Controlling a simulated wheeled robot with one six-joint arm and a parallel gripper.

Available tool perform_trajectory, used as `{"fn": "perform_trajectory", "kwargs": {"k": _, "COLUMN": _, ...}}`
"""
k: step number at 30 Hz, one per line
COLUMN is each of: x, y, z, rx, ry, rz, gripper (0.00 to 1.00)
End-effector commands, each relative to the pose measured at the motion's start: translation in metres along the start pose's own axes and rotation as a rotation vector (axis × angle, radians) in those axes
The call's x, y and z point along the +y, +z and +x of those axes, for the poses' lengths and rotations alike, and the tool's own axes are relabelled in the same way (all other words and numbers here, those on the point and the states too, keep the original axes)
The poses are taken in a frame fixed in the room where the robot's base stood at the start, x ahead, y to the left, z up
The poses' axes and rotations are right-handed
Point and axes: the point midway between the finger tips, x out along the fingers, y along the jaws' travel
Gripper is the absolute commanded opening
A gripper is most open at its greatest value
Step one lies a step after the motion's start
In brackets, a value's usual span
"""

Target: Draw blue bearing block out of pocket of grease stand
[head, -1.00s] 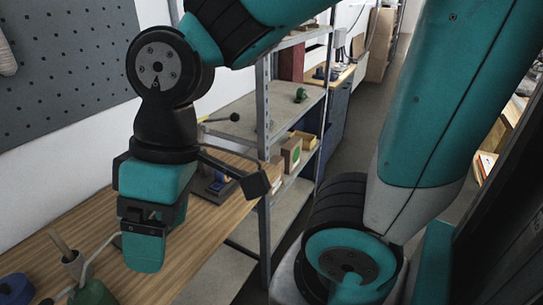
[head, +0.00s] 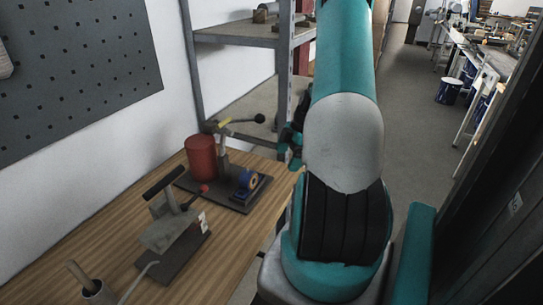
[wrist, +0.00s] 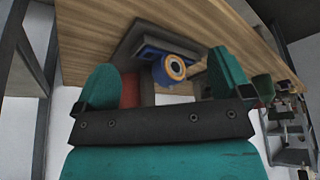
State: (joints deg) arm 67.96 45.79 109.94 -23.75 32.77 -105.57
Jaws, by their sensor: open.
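The blue bearing block (head: 245,179) has a tan ring in its face. It sits at the right part of the grease stand (head: 216,193), a dark base plate with a red cylinder (head: 201,157) and a black-knobbed lever. My gripper (head: 290,145) is partly hidden by my arm in the head view, beyond and to the right of the block. In the wrist view my gripper (wrist: 163,66) is open and empty. The block (wrist: 168,70) shows between its fingers, apart from both, in front of a dark holder. The pocket's inside is hidden.
A grey lever tool (head: 170,230) with a red knob stands nearer on the wooden bench (head: 110,250). A cup (head: 95,291) is at the front left. A metal shelf (head: 245,38) rises behind the stand. Bare bench lies left of the tool.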

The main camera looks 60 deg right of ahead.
Motion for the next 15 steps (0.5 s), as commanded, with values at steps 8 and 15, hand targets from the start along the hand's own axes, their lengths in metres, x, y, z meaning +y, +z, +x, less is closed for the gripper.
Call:
{"fn": "perform_trajectory", "kwargs": {"k": 8, "x": -0.002, "y": -0.033, "z": 0.013, "rx": 0.002, "ry": -0.004, "rz": -0.017, "gripper": 0.97}}
{"fn": "perform_trajectory", "kwargs": {"k": 15, "x": -0.002, "y": -0.08, "z": 0.032, "rx": 0.001, "ry": -0.006, "rz": -0.017, "gripper": 0.97}}
